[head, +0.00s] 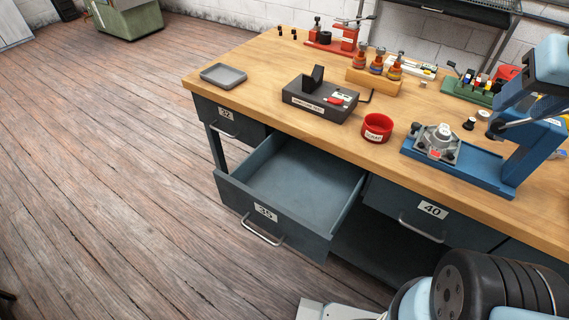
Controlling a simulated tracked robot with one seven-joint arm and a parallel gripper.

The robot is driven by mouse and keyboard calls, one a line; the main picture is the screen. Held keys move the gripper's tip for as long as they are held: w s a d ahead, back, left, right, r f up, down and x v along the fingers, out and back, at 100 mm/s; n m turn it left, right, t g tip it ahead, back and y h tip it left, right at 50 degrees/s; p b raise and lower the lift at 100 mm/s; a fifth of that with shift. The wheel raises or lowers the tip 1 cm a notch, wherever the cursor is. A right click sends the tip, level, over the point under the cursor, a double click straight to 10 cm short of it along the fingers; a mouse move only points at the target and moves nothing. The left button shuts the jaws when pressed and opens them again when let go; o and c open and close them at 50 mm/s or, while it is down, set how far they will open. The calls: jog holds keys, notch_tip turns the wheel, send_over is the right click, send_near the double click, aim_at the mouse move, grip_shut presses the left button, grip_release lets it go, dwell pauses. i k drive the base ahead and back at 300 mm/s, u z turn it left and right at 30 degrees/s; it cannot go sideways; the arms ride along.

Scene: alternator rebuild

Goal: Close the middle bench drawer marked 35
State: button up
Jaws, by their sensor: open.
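The middle bench drawer marked 35 (290,222) is a dark blue-grey drawer pulled well out from under the wooden bench top. Its inside looks empty. Its front faces the lower left and bears a white label reading 35 (265,212) and a metal bar handle (262,236). Nothing is touching the handle or the front. My gripper is not visible in this view; only other parts of my own body show at the bottom right.
Drawer 32 (226,118) and drawer 40 (430,215) look shut on either side. The wooden bench (260,75) carries a red bin (377,128), a dark tester box (320,100), a grey tray (223,76) and a blue press (470,165). The plank floor left of the drawer is clear.

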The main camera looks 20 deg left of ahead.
aim_at(301, 193)
jog(key=z, duration=1.3)
jog(key=i, duration=0.1)
jog(key=u, duration=2.8)
jog(key=k, duration=0.8)
jog(key=u, duration=0.25)
jog(key=i, duration=0.8)
jog(key=z, duration=0.1)
